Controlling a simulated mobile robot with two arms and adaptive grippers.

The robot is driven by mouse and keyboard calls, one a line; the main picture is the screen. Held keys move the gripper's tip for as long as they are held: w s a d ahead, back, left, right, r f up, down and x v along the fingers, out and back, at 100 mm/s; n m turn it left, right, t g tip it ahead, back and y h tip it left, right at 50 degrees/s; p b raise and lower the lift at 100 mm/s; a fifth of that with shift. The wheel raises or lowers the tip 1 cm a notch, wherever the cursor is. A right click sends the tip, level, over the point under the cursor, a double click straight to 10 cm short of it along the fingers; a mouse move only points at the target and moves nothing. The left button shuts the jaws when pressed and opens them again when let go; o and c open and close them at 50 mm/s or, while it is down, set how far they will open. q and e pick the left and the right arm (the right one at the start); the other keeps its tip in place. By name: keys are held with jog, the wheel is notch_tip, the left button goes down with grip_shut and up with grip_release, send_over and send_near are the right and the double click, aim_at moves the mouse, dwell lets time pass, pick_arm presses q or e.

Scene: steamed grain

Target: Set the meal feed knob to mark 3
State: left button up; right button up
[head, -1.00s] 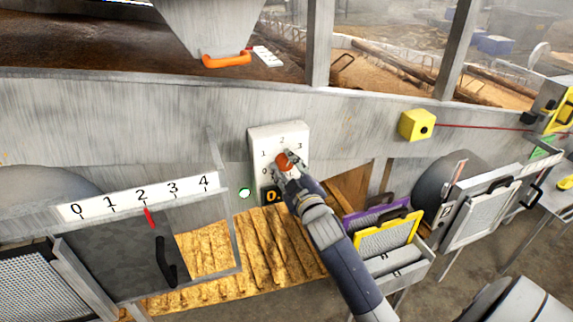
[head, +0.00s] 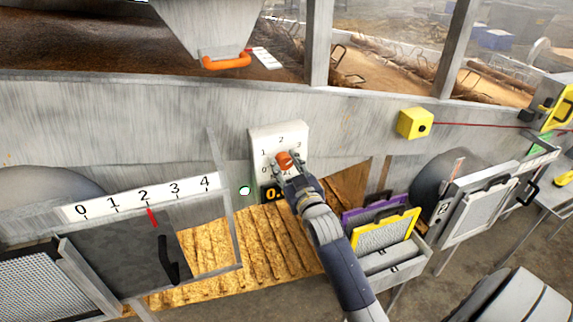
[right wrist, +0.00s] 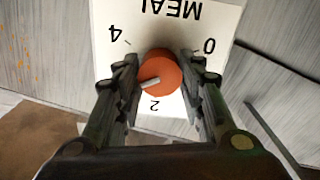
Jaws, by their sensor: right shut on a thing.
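The meal feed knob (head: 284,159) is an orange dial on a white panel (head: 262,138) with numbered marks. My right gripper (head: 287,167) is shut on the knob, one finger on each side. The right wrist view shows the orange knob (right wrist: 163,66) upside down, with 4 at left, 0 at right and 2 below. Its pale pointer points left and slightly down, between 4 and 2. The left finger hides mark 3 there. My left gripper is not in view.
A gate scale (head: 140,197) numbered 0 to 4 with a red pointer stands at left. A yellow box (head: 415,124) is on the wall to the right. Purple and yellow framed screens (head: 388,232) stand in a rack right of my arm. An orange handle (head: 226,62) hangs above.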

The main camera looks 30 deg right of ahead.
dwell(0.3)
jog(key=o, duration=1.1)
jog(key=shift+c, duration=0.2)
jog(key=shift+s, duration=0.1)
jog(key=v, duration=1.1)
jog(key=shift+s, duration=0.4)
jog(key=shift+f, duration=0.2)
